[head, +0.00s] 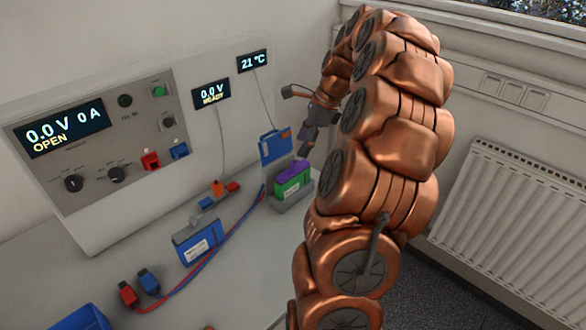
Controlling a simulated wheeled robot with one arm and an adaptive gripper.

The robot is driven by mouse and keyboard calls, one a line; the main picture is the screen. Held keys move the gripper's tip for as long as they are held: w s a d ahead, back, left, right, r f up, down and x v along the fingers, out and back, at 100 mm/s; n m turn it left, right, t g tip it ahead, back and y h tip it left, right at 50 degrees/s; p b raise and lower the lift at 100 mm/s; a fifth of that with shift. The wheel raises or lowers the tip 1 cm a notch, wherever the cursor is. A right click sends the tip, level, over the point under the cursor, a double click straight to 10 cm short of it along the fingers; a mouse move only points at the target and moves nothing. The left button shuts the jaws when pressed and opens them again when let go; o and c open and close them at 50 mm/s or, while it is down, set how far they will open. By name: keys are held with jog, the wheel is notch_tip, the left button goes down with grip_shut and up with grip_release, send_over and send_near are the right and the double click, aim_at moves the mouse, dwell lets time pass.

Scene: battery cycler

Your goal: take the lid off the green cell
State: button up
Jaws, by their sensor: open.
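The green cell (293,188) stands in a grey holder (290,204) on the bench, left of my arm in the head view. A purple lid (293,171) sits on top of it. My gripper (304,145) is open, small in the picture and partly hidden by my copper arm. It is just above and slightly right of the lid. I see no contact with the lid, but the gap is too small to judge.
A blue cell (275,146) stands close behind the green one; another blue cell (198,242) is nearer. Red and blue leads cross the bench to a red plug (128,294) and blue plug (149,281). The cycler panel (95,150) is left, a radiator (510,215) right.

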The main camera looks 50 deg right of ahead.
aim_at(293, 163)
jog(key=shift+p+x, duration=1.65)
jog(key=shift+x, duration=2.2)
jog(key=shift+s+a, duration=0.1)
jog(key=c, duration=0.7)
